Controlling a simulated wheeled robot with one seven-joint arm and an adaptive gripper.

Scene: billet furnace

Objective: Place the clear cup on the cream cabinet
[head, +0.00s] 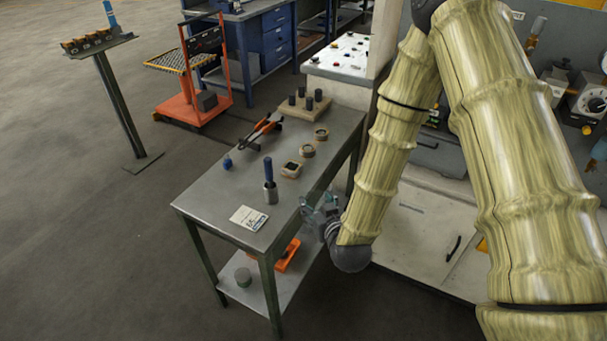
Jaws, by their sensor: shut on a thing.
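My gripper (318,211) is beside the right edge of the grey steel table, at about tabletop height in the picture. It is shut on a small see-through thing with a teal tint, which looks like the clear cup (330,201). The jaws and the cup overlap, so the cup's shape and tilt are hard to tell. The cream cabinet (425,235) stands to the right, behind my arm, with a black handle on its front. My arm hides part of its top and front.
Instruments crowd the back right.

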